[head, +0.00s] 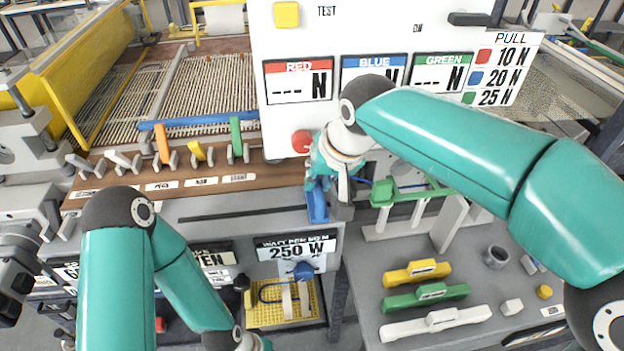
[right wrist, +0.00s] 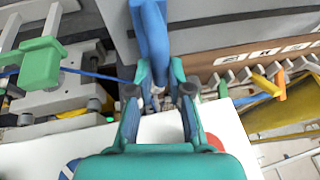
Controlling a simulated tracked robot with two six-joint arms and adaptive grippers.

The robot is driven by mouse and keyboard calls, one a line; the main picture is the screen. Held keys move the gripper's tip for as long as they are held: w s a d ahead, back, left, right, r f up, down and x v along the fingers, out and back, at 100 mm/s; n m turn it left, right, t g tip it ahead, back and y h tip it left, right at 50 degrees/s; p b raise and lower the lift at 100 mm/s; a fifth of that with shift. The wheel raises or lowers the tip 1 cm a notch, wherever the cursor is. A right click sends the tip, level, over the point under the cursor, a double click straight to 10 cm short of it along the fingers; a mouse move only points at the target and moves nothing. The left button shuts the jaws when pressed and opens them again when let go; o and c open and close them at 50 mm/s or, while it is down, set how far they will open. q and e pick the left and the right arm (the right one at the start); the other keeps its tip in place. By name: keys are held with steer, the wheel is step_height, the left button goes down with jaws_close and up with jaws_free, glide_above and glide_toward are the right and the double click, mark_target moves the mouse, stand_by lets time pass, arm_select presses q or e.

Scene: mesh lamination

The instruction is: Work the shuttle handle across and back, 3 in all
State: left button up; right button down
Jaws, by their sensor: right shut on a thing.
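A blue upright handle (head: 317,205), which I take to be the shuttle handle, stands at the right end of the wood-topped machine front. It also shows at the top middle of the right wrist view (right wrist: 151,40). My right gripper (head: 328,180) is at the handle's upper part, shut on it, and partly hidden by its own wrist in the head view. In the right wrist view, the two fingers (right wrist: 158,92) stand on either side of the handle's end. My left arm reaches down to the bottom edge of the head view, where its gripper is cut off.
A white panel (head: 345,30) with force readouts stands behind the right gripper. Several levers (head: 160,146) line the wooden strip to the left. A green clamp-like block (head: 383,193) is close on the right. Yellow (head: 417,272), green (head: 425,296) and white bars lie on the grey table.

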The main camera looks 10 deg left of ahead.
steer(key=c, duration=1.1)
jaws_free()
steer(key=shift+w+d, duration=0.15)
steer(key=shift+d, duration=0.2)
steer(key=shift+a, duration=0.15)
steer(key=v, duration=1.2)
